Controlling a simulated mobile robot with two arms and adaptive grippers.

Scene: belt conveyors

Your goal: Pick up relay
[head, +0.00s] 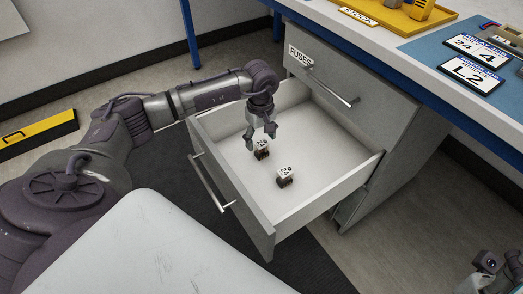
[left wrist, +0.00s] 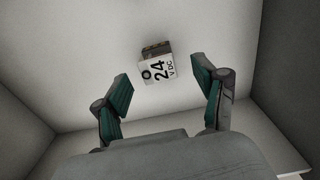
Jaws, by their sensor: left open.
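My left gripper points down into the drawer and is open, with nothing held. In the left wrist view a relay (left wrist: 157,68) marked "24 VDC" shows just beyond the gap between the open teal-padded fingers of the left gripper (left wrist: 163,88). Part of my right arm shows at the bottom right corner; its finger state is unclear.
A closed drawer labelled FUSES (head: 318,72) is above. The bench at right holds a yellow tray (head: 375,18) and label cards (head: 470,72). The rest of the drawer floor is clear.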

